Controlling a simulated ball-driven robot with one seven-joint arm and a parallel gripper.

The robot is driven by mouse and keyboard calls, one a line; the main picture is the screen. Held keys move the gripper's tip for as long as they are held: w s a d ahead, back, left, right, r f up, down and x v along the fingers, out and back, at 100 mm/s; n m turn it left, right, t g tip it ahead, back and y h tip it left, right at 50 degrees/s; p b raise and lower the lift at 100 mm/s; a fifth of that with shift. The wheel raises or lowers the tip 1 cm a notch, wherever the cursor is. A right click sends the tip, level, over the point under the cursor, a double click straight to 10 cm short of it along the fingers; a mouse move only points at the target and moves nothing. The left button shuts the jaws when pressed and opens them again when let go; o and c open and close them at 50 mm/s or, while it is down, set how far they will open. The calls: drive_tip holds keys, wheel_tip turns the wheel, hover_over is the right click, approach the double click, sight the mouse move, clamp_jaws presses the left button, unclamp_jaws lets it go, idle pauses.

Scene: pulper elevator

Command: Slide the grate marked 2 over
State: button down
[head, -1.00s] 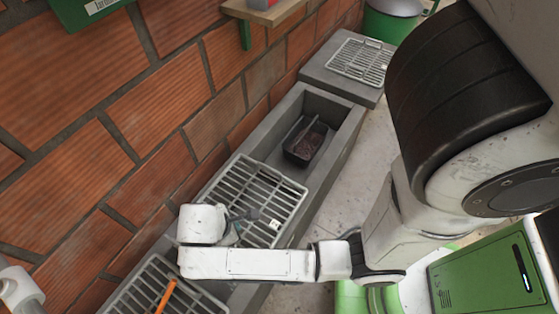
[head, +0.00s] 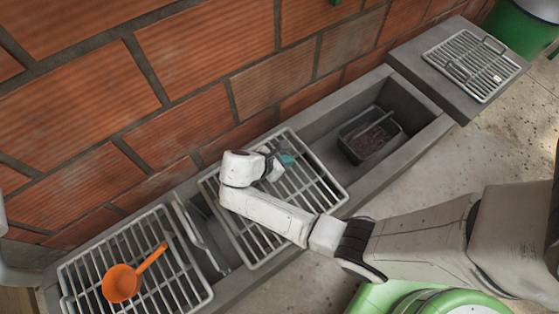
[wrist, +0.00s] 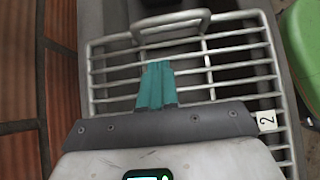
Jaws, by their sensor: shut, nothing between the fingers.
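The grate marked 2 (head: 313,185) is a pale metal grid lying across the middle of the concrete trough. Its white tag with a 2 (wrist: 267,119) shows at the right side in the wrist view, and a raised loop handle (wrist: 172,24) stands at its far end. My gripper (head: 288,159) is over this grate, with its teal fingers together and empty. In the wrist view the fingertips (wrist: 157,66) are over the bars, short of the handle. I cannot tell whether they touch the bars. My arm hides part of the grate in the head view.
A second grate (head: 190,286) carries an orange ladle (head: 122,283) at the left. A gap lies between the two grates. Beyond grate 2 the trough (head: 425,105) is open and holds a dark bin (head: 370,145). Another grate (head: 470,62) lies on a slab. A brick wall (head: 200,110) borders the trough.

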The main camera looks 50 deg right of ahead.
sight(300, 164)
drive_tip(key=x, duration=0.3)
drive_tip(key=shift+s+d+f+b, duration=0.1)
drive_tip(key=shift+d+f+b, duration=0.05)
drive_tip(key=shift+f+b, duration=0.15)
drive_tip(key=shift+s+d+r, duration=0.15)
drive_tip(key=shift+d, duration=0.4)
drive_tip(key=shift+s+d+r, duration=0.1)
drive_tip(key=shift+s+d, duration=0.05)
drive_tip(key=shift+d, duration=0.45)
drive_tip(key=shift+s+d, duration=0.15)
drive_tip(key=shift+d, duration=0.45)
drive_tip(key=s+d+b, duration=0.2)
drive_tip(key=s+d, duration=0.2)
drive_tip(key=d, duration=1)
drive_tip(key=s+d+b, duration=0.2)
drive_tip(key=s+d, duration=0.2)
drive_tip(key=d, duration=1.1)
drive_tip(key=s+d+b, duration=0.2)
drive_tip(key=s+d, duration=0.2)
drive_tip(key=d, duration=1)
drive_tip(key=shift+s+d+b, duration=0.25)
drive_tip(key=shift+s+b, duration=0.1)
drive_tip(key=shift+s, duration=0.05)
drive_tip(key=shift+a+f, duration=0.1)
drive_tip(key=shift+f, duration=0.05)
